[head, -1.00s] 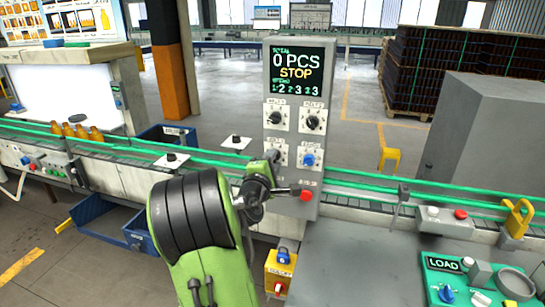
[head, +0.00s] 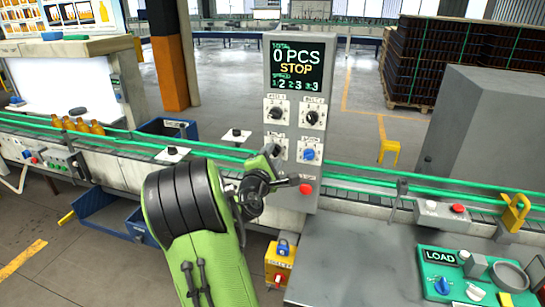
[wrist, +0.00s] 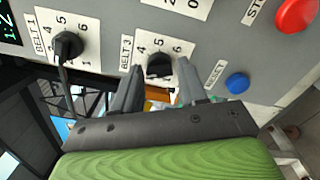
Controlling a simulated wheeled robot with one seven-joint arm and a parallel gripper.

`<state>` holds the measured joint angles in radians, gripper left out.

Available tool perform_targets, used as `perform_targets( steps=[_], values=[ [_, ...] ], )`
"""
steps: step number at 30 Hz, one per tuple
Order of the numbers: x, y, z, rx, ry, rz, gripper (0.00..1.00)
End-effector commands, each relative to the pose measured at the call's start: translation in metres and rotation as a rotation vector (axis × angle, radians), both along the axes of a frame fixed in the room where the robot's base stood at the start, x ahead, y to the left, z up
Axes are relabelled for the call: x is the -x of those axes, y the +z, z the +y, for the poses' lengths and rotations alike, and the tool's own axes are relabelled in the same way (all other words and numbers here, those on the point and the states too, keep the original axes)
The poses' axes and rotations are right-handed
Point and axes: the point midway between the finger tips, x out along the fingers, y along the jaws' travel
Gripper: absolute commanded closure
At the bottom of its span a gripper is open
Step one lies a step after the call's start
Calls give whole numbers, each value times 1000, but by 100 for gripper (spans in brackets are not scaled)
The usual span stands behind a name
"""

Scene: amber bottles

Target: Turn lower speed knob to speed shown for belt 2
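The grey control panel (head: 298,120) stands upright in the head view. Its display (head: 297,69) reads 0 PCS, STOP, and a speed line that looks like 1:2, 2:3, 3:3. The black belt 1 knob (head: 276,113) is upper left, with the belt 2 knob (head: 312,117) upper right. The lower black knob (wrist: 160,66), on a plate that looks marked belt 3, shows in the wrist view; my arm mostly hides it in the head view. My gripper (wrist: 157,78) is open, its fingertips on either side of this knob. Contact is unclear.
A blue button (wrist: 238,83) and a red stop button (wrist: 296,14) sit near the gripper on the panel. A conveyor with green rails (head: 370,171) runs behind. A grey table (head: 350,255) with a green LOAD board (head: 432,267) is at right.

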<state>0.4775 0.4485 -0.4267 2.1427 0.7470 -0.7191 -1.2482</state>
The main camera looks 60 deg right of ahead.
Motion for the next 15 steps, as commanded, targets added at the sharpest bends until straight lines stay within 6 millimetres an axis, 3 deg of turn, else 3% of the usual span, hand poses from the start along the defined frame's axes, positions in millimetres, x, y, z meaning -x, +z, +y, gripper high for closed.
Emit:
perform_targets(
  steps=[3,11,15],
  values=[
    [0,0,0,1,0,0,42],
    [0,1,1,2,0,-1,42],
    [2,-2,21,0,4,-1,42]
  ],
)
